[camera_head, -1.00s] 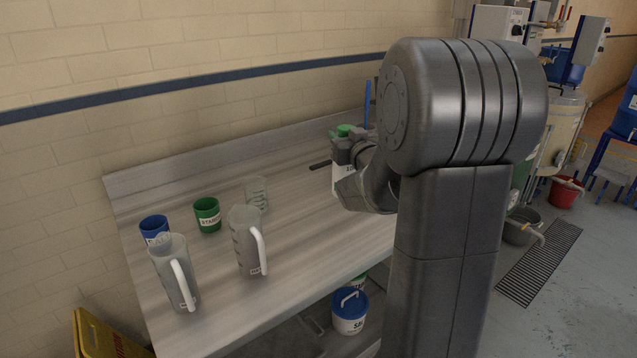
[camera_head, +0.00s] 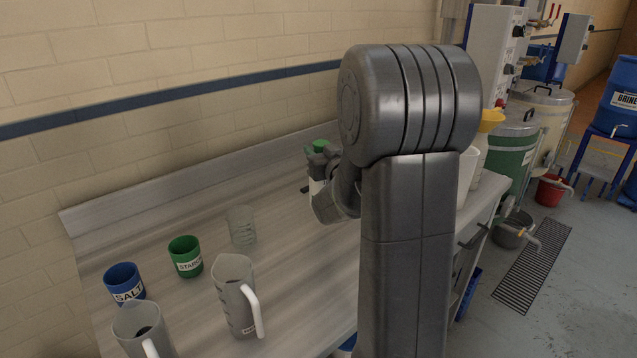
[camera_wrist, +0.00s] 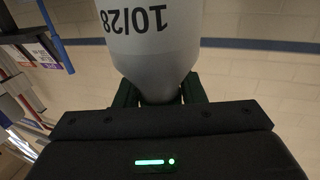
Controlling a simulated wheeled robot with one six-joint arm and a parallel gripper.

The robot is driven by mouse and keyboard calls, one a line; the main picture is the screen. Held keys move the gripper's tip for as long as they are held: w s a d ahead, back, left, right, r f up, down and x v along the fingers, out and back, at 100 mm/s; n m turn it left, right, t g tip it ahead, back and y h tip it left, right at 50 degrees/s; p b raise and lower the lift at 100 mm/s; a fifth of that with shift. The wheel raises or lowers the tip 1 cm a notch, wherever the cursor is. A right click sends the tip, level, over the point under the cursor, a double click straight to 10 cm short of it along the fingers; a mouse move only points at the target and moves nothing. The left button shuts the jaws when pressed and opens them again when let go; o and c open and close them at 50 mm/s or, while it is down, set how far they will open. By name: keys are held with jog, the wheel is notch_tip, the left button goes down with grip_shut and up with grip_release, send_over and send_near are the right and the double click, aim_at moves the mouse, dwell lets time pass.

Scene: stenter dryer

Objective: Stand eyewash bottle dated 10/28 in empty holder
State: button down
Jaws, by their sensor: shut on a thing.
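My gripper (camera_wrist: 160,95) is shut on a pale bottle (camera_wrist: 150,45) with the date 10/28 printed on it, seen upside down in the wrist view. In the head view my gripper (camera_head: 318,165) is over the bench, partly hidden by my arm. The bottle's green cap (camera_head: 319,146) shows above it, and a bit of its white body shows at the jaws. The bottle looks roughly upright. I cannot make out the empty holder in either view.
On the bench (camera_head: 290,265) stand a blue SALT cup (camera_head: 124,285), a green STARCH cup (camera_head: 186,257), a clear beaker (camera_head: 241,227) and two jugs, one nearer the middle (camera_head: 234,295). A yellow funnel (camera_head: 490,119) is at the right. The bench between beaker and gripper is clear.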

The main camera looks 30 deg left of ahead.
aim_at(315, 188)
jog(key=shift+f, duration=3.2)
jog(key=c, duration=1.4)
grip_release()
jog(key=shift+f, duration=0.1)
jog(key=o, duration=0.5)
